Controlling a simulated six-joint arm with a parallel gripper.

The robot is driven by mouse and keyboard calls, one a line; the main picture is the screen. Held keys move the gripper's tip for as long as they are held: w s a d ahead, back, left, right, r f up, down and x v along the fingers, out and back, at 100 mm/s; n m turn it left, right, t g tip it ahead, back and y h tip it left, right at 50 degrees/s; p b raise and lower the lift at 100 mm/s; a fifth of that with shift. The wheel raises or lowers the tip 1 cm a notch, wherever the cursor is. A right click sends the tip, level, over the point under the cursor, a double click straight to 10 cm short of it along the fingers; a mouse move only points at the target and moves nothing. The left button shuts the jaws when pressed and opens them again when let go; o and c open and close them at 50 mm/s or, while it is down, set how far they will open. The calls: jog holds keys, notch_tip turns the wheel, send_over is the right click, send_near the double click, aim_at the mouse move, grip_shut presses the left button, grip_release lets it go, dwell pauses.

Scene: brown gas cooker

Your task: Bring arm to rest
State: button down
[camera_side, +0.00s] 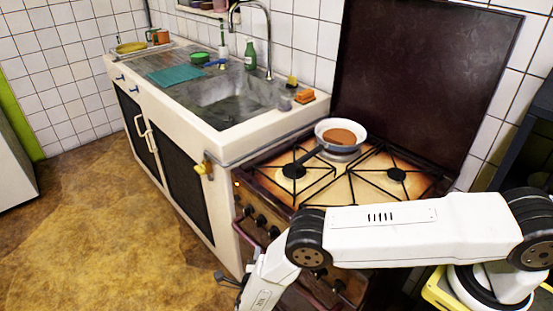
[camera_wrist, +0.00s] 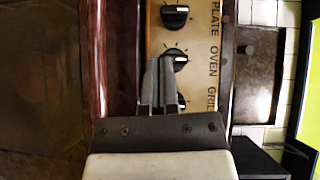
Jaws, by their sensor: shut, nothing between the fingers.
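My gripper (camera_side: 230,282) is at the lower middle of the side view, low in front of the cooker's front panel, with my white arm reaching across from the right. In the wrist view my gripper (camera_wrist: 158,62) shows its two grey fingers side by side, shut with nothing held. Behind the fingers is the brown cooker panel (camera_wrist: 193,50) with black knobs (camera_wrist: 175,16) and the printed words "PLATE", "OVEN" and part of "GRILL". The cooker (camera_side: 333,186) has a black grate and a raised dark lid.
A white pan (camera_side: 325,128) with brown contents sits on a back burner. The sink counter (camera_side: 215,135) left of the cooker holds a teal cloth (camera_side: 177,75), a green bottle (camera_side: 250,55) and an orange sponge (camera_side: 305,95). The brown floor (camera_side: 110,225) at left is clear.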

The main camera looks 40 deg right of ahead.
jog(key=shift+v, duration=1)
jog(key=shift+d, duration=0.1)
jog(key=s+d+r+m+g+y, duration=0.25)
jog(key=d+r+m+g, duration=0.45)
jog(key=m, duration=0.5)
jog(key=s+d+r+m+g+y, duration=0.25)
jog(key=r+m+g, duration=0.25)
jog(key=r+m, duration=0.5)
jog(key=s+d+r+m+t+y, duration=0.2)
jog(key=s+d+r+m+y, duration=0.2)
jog(key=m, duration=1.9)
jog(key=s+r+y, duration=0.3)
jog(key=s+r, duration=0.5)
jog(key=shift+s+m, duration=0.25)
jog(key=shift+m, duration=0.15)
